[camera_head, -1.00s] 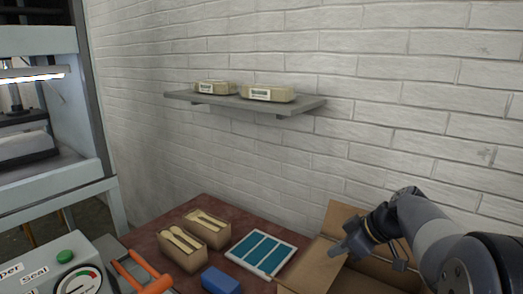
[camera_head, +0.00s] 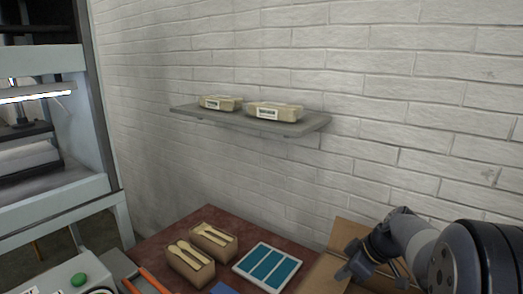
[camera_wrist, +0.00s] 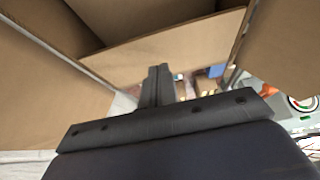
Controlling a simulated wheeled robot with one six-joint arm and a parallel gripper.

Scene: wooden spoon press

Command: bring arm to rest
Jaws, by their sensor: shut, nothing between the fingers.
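My gripper (camera_head: 345,274) is at the lower right of the head view, in front of the open cardboard box (camera_head: 350,235). Its fingers are together with nothing between them. The wrist view shows the shut fingers (camera_wrist: 158,85) close to the box's cardboard flaps (camera_wrist: 160,45). I cannot tell whether the gripper touches the cardboard. The arm reaches in from the right edge of the head view.
Two small boxes of wooden spoons (camera_head: 190,262) and a white tray with blue panels (camera_head: 268,266) are on the red-brown table (camera_head: 160,248). A grey wall shelf (camera_head: 300,128) holds two wrapped packs (camera_head: 275,111). A sealer (camera_head: 60,278) stands lower left, a press (camera_head: 50,190) far left.

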